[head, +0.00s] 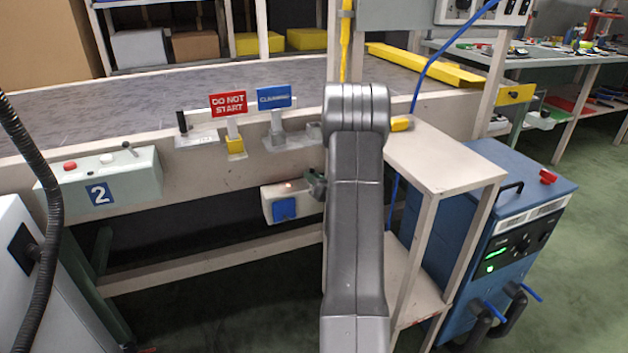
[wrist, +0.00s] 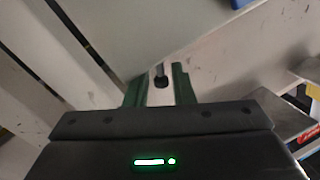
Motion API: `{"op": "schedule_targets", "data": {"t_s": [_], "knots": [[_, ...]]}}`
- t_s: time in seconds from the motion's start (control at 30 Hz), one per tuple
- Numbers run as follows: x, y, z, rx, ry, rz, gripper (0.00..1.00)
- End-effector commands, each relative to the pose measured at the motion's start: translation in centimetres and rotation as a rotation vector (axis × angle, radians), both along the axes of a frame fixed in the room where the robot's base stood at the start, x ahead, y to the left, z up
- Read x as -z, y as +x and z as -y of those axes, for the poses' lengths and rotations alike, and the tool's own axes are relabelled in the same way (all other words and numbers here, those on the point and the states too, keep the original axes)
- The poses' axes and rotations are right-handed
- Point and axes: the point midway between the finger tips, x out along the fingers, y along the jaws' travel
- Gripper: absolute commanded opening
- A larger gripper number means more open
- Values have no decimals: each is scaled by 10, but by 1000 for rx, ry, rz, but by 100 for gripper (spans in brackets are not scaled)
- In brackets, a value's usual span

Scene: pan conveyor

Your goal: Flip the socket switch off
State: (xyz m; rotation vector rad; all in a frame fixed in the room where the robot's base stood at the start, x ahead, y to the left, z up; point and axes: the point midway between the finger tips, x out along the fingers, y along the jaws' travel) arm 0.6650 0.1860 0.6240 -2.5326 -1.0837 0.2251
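The socket box (head: 268,208) is a pale box with a blue cover (head: 285,208) and a small reddish light on top, mounted low on the conveyor's front side. My gripper (head: 316,185) is at the box's right end, partly hidden by my arm. In the wrist view my gripper (wrist: 160,88) shows two green fingers standing apart. A small grey lever with a dark tip (wrist: 161,80) shows in the gap between them. It looks like the socket's switch. I cannot tell whether either finger touches it.
A grey control box marked 2 (head: 112,178) is at the left. Red DO NOT START (head: 228,104) and blue CLEANING (head: 274,96) signs stand on the conveyor edge. A pale shelf stand (head: 450,168) and a blue machine (head: 520,215) stand right of my arm.

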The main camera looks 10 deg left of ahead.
Motion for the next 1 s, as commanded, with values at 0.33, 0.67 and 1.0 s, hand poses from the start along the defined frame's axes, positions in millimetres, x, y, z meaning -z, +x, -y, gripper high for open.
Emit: {"op": "schedule_targets", "data": {"t_s": [0.33,0.67,1.0], "knots": [[0,5,-6,1,-1,-1,22],[-1,5,-5,2,0,2,0],[-4,6,-6,2,-37,34,0]]}}
